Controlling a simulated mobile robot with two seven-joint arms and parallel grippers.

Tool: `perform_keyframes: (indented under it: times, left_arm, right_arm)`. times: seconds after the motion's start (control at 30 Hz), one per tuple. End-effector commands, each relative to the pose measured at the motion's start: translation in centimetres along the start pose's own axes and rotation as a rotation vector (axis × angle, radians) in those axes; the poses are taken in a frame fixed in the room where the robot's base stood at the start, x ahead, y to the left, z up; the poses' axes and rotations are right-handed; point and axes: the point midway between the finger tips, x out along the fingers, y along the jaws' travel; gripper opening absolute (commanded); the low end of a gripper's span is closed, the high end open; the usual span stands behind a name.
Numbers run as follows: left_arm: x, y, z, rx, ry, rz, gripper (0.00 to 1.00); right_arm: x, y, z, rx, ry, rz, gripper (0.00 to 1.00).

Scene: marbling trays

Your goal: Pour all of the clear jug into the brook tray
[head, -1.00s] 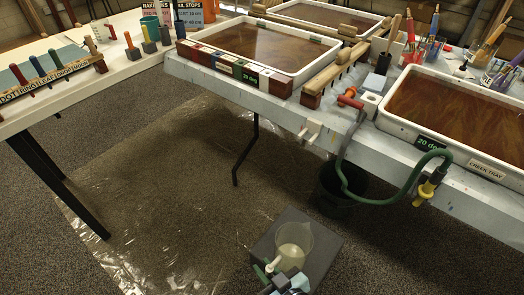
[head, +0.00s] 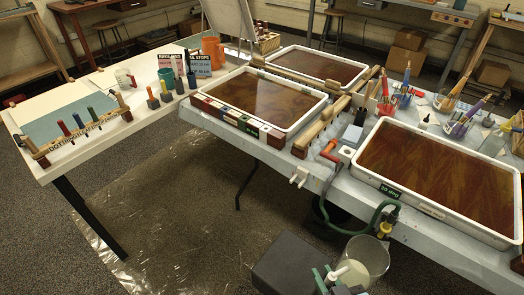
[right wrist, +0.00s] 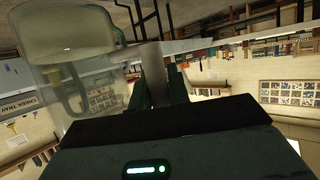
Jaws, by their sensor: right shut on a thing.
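The jug also fills the upper left of the right wrist view (right wrist: 65,70), beside my gripper's fingers (right wrist: 157,80). The jug is in front of the near right tray (head: 372,172), which holds brown marbled liquid. Two similar trays stand farther back, a middle one (head: 310,113) and a far one (head: 352,82). I cannot read the brook name on any tray. My left gripper is out of view.
A green hose (head: 345,222) hangs at the table's front edge near the jug. Wooden rails, brushes and pots crowd the table between trays. A white side table (head: 120,105) stands left.

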Motion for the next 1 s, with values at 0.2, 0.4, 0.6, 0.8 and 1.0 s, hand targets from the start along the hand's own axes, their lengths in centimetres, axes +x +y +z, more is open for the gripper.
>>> perform_keyframes:
  times: [0.2, 0.4, 0.6, 0.8, 1.0]
  left_arm:
    - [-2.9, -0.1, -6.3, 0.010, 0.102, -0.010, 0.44]
    - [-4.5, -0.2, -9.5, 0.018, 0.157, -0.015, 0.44]
    - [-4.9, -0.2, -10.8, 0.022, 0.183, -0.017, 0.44]
    - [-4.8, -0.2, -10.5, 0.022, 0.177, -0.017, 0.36]
    - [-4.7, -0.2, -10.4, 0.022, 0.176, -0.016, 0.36]
  right_arm:
    - [-5.3, 3.7, -8.6, 0.039, 0.027, 0.108, 0.00]
    - [-8.8, 5.9, -13.3, 0.072, 0.023, 0.181, 0.00]
    - [-10.2, 6.8, -14.6, 0.085, 0.008, 0.212, 0.00]
    - [-10.3, 6.9, -14.4, 0.087, 0.001, 0.214, 0.00]
    - [-10.2, 6.9, -14.4, 0.087, 0.002, 0.213, 0.00]
